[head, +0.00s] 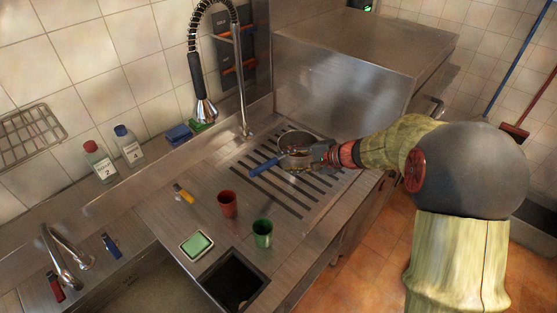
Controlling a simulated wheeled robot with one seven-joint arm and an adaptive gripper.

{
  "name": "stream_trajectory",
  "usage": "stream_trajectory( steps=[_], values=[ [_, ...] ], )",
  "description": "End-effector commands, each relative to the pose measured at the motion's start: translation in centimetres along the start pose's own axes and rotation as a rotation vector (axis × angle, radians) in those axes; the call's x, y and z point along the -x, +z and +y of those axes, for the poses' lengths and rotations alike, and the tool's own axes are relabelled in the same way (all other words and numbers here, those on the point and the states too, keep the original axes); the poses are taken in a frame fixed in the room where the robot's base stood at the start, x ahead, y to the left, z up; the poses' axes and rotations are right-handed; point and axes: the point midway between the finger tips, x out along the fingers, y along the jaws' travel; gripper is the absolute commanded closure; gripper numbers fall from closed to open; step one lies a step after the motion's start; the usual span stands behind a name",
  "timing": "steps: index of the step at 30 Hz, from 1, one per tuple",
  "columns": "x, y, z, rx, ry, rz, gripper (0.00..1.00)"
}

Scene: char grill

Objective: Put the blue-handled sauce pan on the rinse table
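The sauce pan (297,136) is round and metal and appears upright on or just above the slatted part of the steel rinse table (318,210). Its blue handle (265,165) points to the lower left. My gripper (300,158) reaches in from the right and overlaps the near side of the pan, close to the handle's base. The gripper covers part of the pan. I cannot tell whether its fingers are closed on the pan or whether the pan touches the slats.
A red cup (227,204), a green cup (263,233) and a green sponge on a dish (197,244) stand in front left. A square opening (235,280) lies nearby. The spray tap (204,105) hangs behind. A steel box (345,70) stands beyond the slats.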

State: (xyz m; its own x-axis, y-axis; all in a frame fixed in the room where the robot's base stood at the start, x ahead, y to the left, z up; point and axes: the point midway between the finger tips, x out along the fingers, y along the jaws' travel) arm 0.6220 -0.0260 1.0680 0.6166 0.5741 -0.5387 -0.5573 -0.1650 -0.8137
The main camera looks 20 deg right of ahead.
Motion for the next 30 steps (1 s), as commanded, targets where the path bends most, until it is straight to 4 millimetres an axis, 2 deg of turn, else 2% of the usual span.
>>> stream_trajectory(
  steps=[3,8,11,14,16,18,21,25,30],
  values=[
    [1.9,-0.1,-0.1,0.000,-0.001,0.003,0.65],
    [3.1,0.1,-0.1,0.002,0.001,0.001,0.65],
    [3.7,1.6,-0.5,0.042,0.025,-0.014,0.65],
    [5.0,5.7,-1.1,0.148,0.095,-0.046,0.65],
    [6.5,9.5,-1.1,0.259,0.169,-0.072,0.65],
    [8.5,13.4,-0.4,0.386,0.255,-0.090,0.65],
    [11.9,17.9,1.0,0.571,0.375,-0.093,0.65],
    [16.7,21.6,3.5,0.806,0.518,-0.055,0.65],
    [22.1,23.2,6.1,1.051,0.653,0.035,0.65]
  ],
)
